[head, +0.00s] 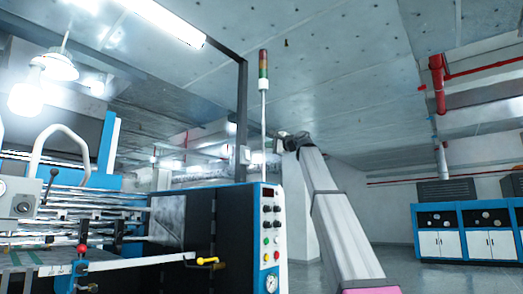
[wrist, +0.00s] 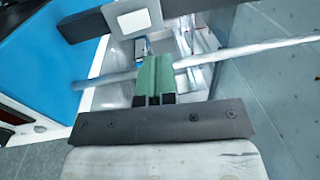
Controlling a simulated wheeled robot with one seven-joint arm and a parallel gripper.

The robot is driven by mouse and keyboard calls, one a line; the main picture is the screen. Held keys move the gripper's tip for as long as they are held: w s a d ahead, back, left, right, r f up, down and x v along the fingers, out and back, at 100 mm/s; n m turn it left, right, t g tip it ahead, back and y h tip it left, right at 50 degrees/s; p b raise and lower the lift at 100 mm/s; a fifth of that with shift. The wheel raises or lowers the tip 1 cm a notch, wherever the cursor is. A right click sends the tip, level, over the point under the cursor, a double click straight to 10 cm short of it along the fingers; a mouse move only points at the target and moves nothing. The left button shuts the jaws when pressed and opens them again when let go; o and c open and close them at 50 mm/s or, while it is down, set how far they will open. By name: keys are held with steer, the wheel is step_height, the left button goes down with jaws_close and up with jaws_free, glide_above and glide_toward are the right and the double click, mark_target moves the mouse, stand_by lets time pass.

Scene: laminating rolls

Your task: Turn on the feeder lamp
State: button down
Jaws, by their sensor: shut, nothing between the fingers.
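A pale square plate (wrist: 133,20), which looks like a switch, sits on a dark post at the top of the wrist view. The same dark post (head: 243,100) stands upright behind the control cabinet in the head view. My gripper (wrist: 155,60) has its green fingers together with nothing between them. In the wrist view the fingertips point toward the plate and appear apart from it. In the head view my gripper is small beside the post, and its fingertips are hard to make out. Pendant lamps (head: 55,66) glow at the upper left; I cannot tell which is the feeder lamp.
A silver pole (wrist: 250,50) crosses close behind the fingers; it carries a signal light (head: 263,64). The blue and white control cabinet (head: 255,235) stands left of my arm. Blue cabinets (head: 465,230) line the right wall. Open floor lies between.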

steer(key=shift+s+d+r, duration=0.25)
steer(key=shift+s+d, duration=0.75)
steer(key=shift+d, duration=0.25)
